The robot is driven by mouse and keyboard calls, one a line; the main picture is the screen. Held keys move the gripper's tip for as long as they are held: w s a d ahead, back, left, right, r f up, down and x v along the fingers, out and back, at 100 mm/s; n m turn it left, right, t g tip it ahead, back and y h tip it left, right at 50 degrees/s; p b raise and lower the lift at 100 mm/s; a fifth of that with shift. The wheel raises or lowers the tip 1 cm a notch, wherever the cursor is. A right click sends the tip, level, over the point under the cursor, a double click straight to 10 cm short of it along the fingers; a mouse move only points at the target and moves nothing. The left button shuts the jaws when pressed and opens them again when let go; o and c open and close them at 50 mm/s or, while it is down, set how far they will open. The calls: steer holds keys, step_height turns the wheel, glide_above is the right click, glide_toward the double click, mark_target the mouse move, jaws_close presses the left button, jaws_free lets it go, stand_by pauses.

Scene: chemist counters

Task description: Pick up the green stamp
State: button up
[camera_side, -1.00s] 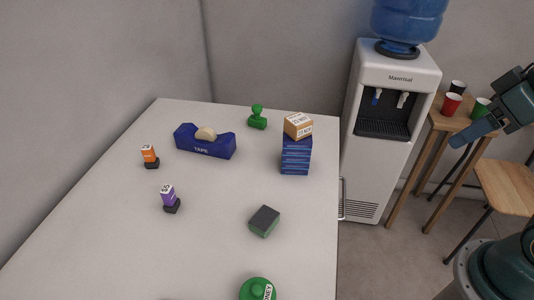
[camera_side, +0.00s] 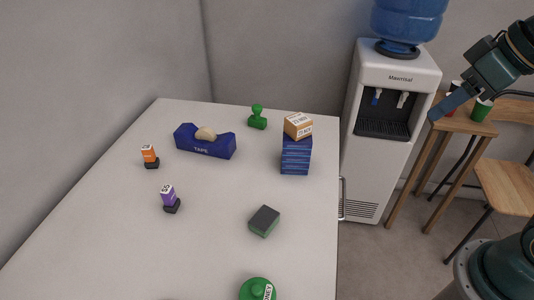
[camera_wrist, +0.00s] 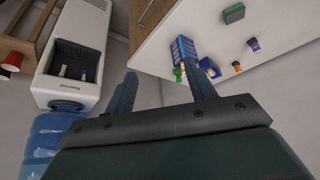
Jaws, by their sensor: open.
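The green stamp (camera_side: 257,118) stands upright at the far edge of the white table, right of the blue tape dispenser and left of the stacked boxes. In the wrist view it shows as a small green shape (camera_wrist: 178,74) between my fingers, far beyond them. My gripper (camera_side: 434,116) is open and empty. It is in the air well to the right of the table, in front of the water cooler and wooden stool. Both fingers also show in the wrist view (camera_wrist: 162,72).
The tape dispenser (camera_side: 205,146) and a stack of blue boxes (camera_side: 296,158) with a cardboard box (camera_side: 298,126) on top flank the stamp. Orange (camera_side: 149,155) and purple (camera_side: 168,194) stamps, a dark-topped green block (camera_side: 264,221) and a green round container (camera_side: 256,290) stand nearer.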

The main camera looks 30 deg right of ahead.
steer(key=w+a+r+n+y, duration=0.1)
steer(key=w+a+r+n, duration=0.15)
steer(key=w, duration=1.15)
steer(key=n+g+y, duration=0.1)
steer(key=n+y, duration=0.2)
steer(key=n, duration=0.3)
glide_above(259, 106)
steer(key=s+d, duration=0.5)
step_height(259, 106, down, 16)
steer(key=r, duration=0.1)
steer(key=shift+m, duration=0.25)
steer(key=shift+x, duration=4.55)
steer(key=shift+s+a, duration=0.1)
steer(key=shift+a, duration=0.1)
steer(key=shift+x, duration=2.55)
steer(key=shift+c, duration=0.2)
steer(key=c, duration=1)
